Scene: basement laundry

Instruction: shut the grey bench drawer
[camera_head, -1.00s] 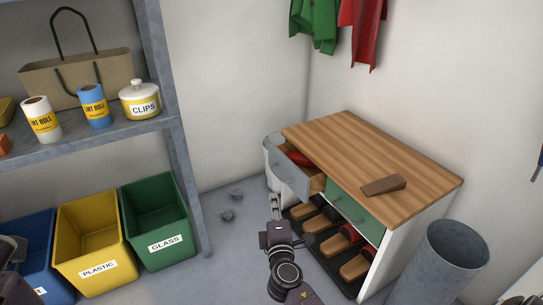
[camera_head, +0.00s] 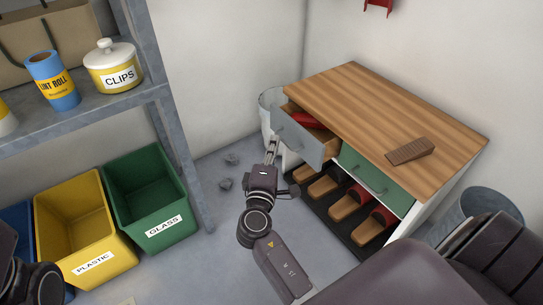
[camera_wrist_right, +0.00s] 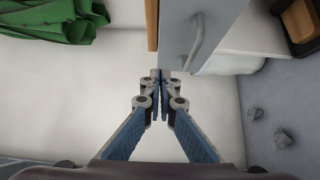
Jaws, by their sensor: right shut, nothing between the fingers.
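The grey bench drawer (camera_head: 300,139) is pulled out at the left end of the wooden-topped bench (camera_head: 385,110). Something red (camera_head: 305,121) lies inside it. My right gripper (camera_head: 273,148) is shut and empty, with its fingertips close to the drawer front. In the right wrist view the grey drawer front (camera_wrist_right: 183,32) and its bar handle (camera_wrist_right: 197,45) stand just beyond the shut fingertips (camera_wrist_right: 161,75), with the handle to their right. I cannot tell whether they touch the front. My left gripper's fingers are not visible; only a dark part of my left arm shows.
A shut green drawer (camera_head: 376,178) is beside the grey one, above several sandals (camera_head: 325,187). A brown wedge (camera_head: 410,151) lies on the benchtop. A pale bin (camera_head: 266,108) stands behind the drawer.

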